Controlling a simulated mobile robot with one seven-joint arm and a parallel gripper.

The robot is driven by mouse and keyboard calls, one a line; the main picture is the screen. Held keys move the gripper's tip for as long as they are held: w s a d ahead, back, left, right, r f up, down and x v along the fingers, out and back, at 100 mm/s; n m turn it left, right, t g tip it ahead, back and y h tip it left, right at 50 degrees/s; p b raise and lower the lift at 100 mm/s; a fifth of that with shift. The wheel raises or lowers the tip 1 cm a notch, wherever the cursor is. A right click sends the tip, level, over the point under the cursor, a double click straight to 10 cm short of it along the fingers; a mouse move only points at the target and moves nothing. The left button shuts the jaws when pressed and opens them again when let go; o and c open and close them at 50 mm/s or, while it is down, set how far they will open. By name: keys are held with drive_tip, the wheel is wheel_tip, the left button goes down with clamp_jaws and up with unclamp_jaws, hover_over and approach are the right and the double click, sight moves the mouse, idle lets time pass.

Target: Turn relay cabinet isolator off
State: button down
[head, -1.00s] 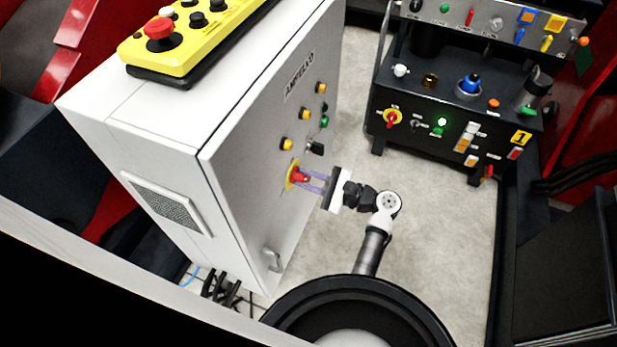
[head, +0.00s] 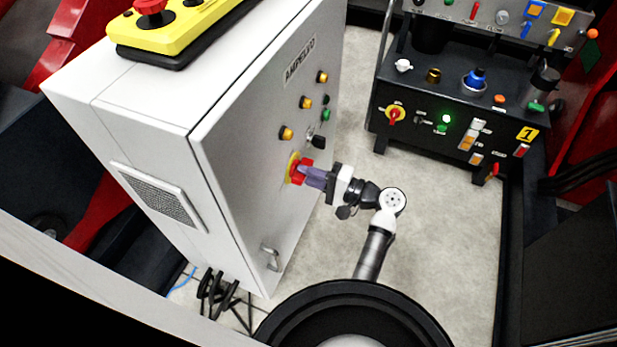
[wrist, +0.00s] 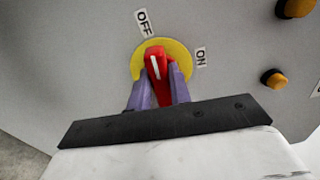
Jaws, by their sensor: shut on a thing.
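The relay cabinet (head: 150,110) is a tall grey-white box at the left in the head view. Its isolator is a red handle (wrist: 153,62) on a round yellow plate (wrist: 180,55), low on the cabinet face; it also shows in the head view (head: 302,171). In the wrist view, the OFF label (wrist: 145,22) is above the plate and the ON label (wrist: 201,57) is at its right. The handle's white line points up, close to OFF. My gripper (wrist: 158,88) has its purple fingers shut on either side of the handle; they hide its lower part.
A black selector (head: 318,142) and orange buttons (head: 286,133) sit just above the isolator. A metal door handle (head: 270,257) is below. A black control console (head: 450,110) stands at the back right. Clear floor (head: 440,240) lies between.

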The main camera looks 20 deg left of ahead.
drive_tip(key=shift+f+n+b, duration=0.1)
drive_tip(key=shift+n+b, duration=0.2)
drive_tip(key=shift+n, duration=0.3)
drive_tip(key=c, duration=1.3)
unclamp_jaws()
drive_tip(key=d, duration=0.9)
drive_tip(key=d+b, duration=0.1)
drive_tip(key=d, duration=0.3)
drive_tip(key=shift+s+d, duration=0.25)
drive_tip(key=shift+d, duration=0.15)
